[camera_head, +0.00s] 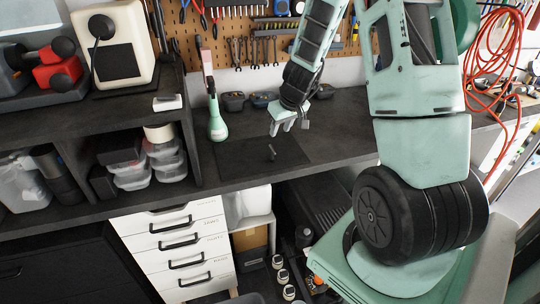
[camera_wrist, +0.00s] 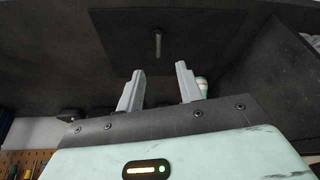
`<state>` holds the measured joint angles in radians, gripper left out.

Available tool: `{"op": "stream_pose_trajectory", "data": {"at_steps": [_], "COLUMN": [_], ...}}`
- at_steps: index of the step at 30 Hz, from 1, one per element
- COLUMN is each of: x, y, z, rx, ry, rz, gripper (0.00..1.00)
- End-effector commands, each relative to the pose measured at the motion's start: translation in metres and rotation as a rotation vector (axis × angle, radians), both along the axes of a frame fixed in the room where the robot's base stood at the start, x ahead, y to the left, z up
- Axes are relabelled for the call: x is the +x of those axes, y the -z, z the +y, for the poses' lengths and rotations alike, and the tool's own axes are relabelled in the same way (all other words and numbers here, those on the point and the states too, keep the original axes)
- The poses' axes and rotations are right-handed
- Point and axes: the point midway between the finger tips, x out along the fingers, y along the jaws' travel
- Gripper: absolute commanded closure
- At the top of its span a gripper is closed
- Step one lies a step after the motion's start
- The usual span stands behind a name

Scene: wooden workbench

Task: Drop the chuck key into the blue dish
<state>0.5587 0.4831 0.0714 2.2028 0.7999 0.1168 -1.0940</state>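The chuck key (camera_head: 271,153) looks like a small grey rod on a dark mat (camera_head: 240,158) on the bench. In the wrist view it is a short pale rod (camera_wrist: 157,42) beyond the gap between my fingers. My gripper (camera_head: 285,126) is above the back of the mat, behind the key in the head view. In the wrist view its two fingers (camera_wrist: 160,80) are apart with nothing between them. A small dark bluish dish (camera_head: 262,100) stands at the back of the bench, left of my gripper. Its inside is hard to make out.
Another dark dish (camera_head: 233,101) stands beside the bluish one, and a further one (camera_head: 325,91) is right of my wrist. A green-and-white bottle-like tool (camera_head: 216,125) stands left of the mat. A shelf unit (camera_head: 95,115) bounds the left. The mat around the key is clear.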

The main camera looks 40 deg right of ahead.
Motion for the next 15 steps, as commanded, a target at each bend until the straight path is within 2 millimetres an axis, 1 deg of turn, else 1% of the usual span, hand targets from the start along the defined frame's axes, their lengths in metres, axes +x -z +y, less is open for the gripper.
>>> {"op": "stream_pose_trajectory", "data": {"at_steps": [1,9,12,15], "x": [0.003,0.021,0.026,0.029], "y": [0.011,0.054,0.065,0.072], "z": [-0.001,-0.004,-0.004,-0.005], "rx": [0.005,0.006,0.004,0.003], "ry": [0.003,0.002,0.001,0.0], "rz": [0.004,0.002,0.002,0.0], "gripper": [0.64,0.64,0.64,0.64]}}
